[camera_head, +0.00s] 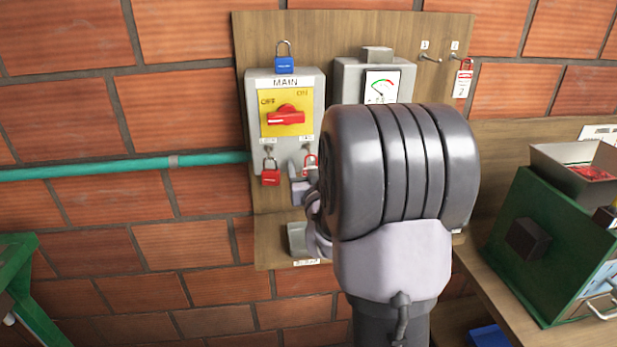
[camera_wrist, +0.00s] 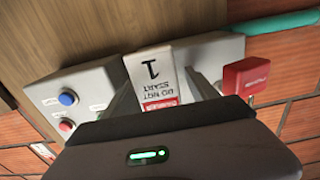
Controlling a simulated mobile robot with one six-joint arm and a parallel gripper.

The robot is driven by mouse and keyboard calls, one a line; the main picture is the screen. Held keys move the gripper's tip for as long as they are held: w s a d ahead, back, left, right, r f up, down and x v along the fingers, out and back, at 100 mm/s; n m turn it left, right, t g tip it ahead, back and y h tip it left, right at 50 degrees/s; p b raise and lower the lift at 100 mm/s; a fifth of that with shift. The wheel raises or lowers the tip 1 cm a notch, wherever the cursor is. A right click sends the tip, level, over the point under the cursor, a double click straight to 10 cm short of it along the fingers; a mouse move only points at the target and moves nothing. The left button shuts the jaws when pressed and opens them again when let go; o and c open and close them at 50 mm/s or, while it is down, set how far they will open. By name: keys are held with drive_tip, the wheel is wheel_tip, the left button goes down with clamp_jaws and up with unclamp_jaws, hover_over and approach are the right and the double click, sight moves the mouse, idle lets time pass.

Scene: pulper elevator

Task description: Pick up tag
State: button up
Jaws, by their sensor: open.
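A white tag (camera_wrist: 152,72) with a red band and the text "DO NOT START 1" shows upside down in the wrist view. It stands between the two fingers of my gripper (camera_wrist: 165,92). The fingers are open, one on each side of it; I cannot tell whether either touches it. In the head view my gripper (camera_head: 304,183) is just below the MAIN switch box (camera_head: 307,90), and a small red and white part of the tag (camera_head: 310,163) shows there. My wrist hides much of that area. A second tag (camera_head: 462,84), marked 2, hangs on a hook at the right.
A red padlock (camera_head: 271,174) hangs left of my gripper, also close beside the right finger in the wrist view (camera_wrist: 246,77). A blue padlock (camera_head: 284,62) is atop the switch box. A button box (camera_wrist: 78,103) is near the fingers. A green machine (camera_head: 545,245) stands right.

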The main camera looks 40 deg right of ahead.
drive_tip(key=c, duration=1.4)
